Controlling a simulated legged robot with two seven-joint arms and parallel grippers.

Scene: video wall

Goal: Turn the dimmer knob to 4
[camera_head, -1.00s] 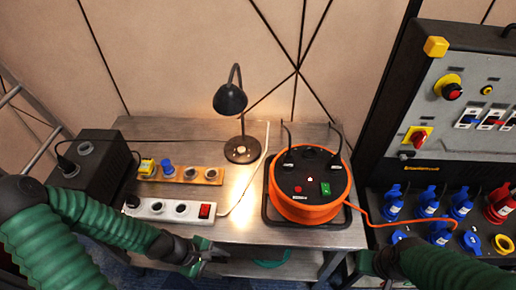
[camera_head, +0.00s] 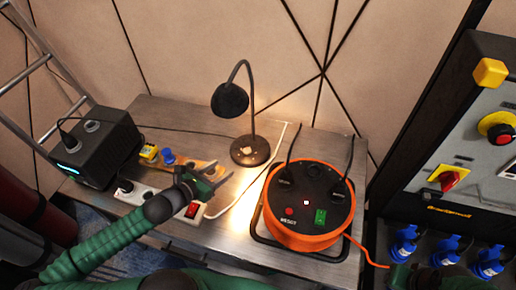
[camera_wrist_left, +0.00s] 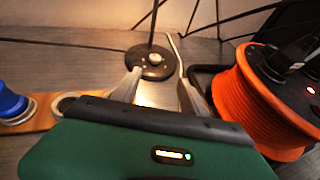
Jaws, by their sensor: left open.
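The desk lamp (camera_head: 232,98) stands at the back of the metal table, and its round dark base (camera_head: 243,157) carries a small light dimmer knob (camera_head: 247,150). The knob (camera_wrist_left: 154,58) shows clearly on the base in the left wrist view; its scale is too small to read. My left gripper (camera_head: 217,170) is open and empty, in front of and left of the lamp base. In the left wrist view its two fingers (camera_wrist_left: 158,78) point toward the base, with the knob between their directions and beyond the tips. My right gripper's fingers are not in view.
An orange cable reel (camera_head: 305,235) stands close on the right. A wooden socket strip (camera_head: 205,166) and a white power strip (camera_head: 128,196) lie near my left gripper. A black box (camera_head: 97,150) is at the left. A white cable (camera_head: 272,155) runs beside the lamp base.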

